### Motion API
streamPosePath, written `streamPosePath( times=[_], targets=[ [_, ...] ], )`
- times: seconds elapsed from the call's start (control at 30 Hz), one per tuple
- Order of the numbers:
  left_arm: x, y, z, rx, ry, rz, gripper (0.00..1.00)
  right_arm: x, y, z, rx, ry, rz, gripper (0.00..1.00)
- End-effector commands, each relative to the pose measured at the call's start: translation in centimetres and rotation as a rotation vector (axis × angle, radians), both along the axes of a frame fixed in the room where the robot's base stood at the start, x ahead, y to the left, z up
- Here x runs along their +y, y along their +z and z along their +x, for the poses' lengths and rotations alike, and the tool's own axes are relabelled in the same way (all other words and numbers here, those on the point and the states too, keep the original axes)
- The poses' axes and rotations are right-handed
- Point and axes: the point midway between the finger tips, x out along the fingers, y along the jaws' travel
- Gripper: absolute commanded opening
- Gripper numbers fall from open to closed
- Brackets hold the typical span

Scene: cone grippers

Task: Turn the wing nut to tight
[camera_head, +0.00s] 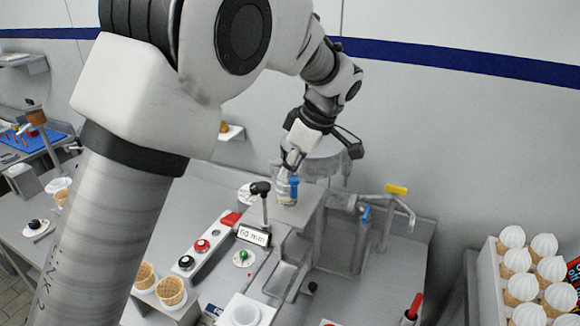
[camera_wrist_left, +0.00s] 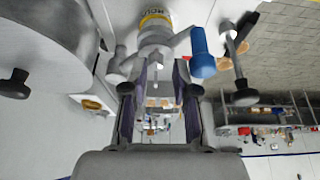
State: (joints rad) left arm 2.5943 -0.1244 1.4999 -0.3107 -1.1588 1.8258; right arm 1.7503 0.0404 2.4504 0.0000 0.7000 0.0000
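My left gripper (camera_head: 290,166) reaches down from above at the back of the bench, over a grey fixture with a blue handle (camera_head: 294,187). In the left wrist view, its two dark fingers (camera_wrist_left: 162,72) stand apart, with a gap between them. Their tips are at a grey winged metal part (camera_wrist_left: 155,42) that looks like the wing nut. I cannot tell whether they touch it. A yellow-labelled ring (camera_wrist_left: 155,18) sits beyond it, and the blue handle (camera_wrist_left: 202,52) is beside the right finger. No tight mark is readable. My right gripper is not in view.
A black-knobbed lever (camera_head: 262,189) and a "60 mm" sign (camera_head: 254,235) stand in front of the fixture. Cones with white tops (camera_head: 520,287) fill a rack at right; empty cones (camera_head: 171,291) stand at front.

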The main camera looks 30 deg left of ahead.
Motion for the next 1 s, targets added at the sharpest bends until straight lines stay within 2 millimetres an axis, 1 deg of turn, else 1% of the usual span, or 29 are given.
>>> streamPosePath(
  times=[0.1,0.27,0.3,0.37,0.77,1.0],
  targets=[
    [0.25,-0.59,-0.01,0.0,0.001,-0.001,0.28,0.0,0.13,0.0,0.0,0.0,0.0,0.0],
    [0.25,-0.64,0.0,-0.001,0.0,-0.001,0.28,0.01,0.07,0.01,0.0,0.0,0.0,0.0],
    [0.23,-0.64,0.0,-0.001,0.0,-0.001,0.21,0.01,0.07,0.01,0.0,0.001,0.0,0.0],
    [0.23,-0.63,0.01,-0.001,0.0,-0.001,0.0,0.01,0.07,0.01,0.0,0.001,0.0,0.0],
    [0.21,-0.56,0.01,-0.002,-0.007,-0.001,0.0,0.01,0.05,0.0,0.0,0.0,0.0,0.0],
    [0.22,-0.6,-0.06,-0.003,-0.074,-0.001,0.0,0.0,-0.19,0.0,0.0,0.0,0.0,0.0]
  ],
)
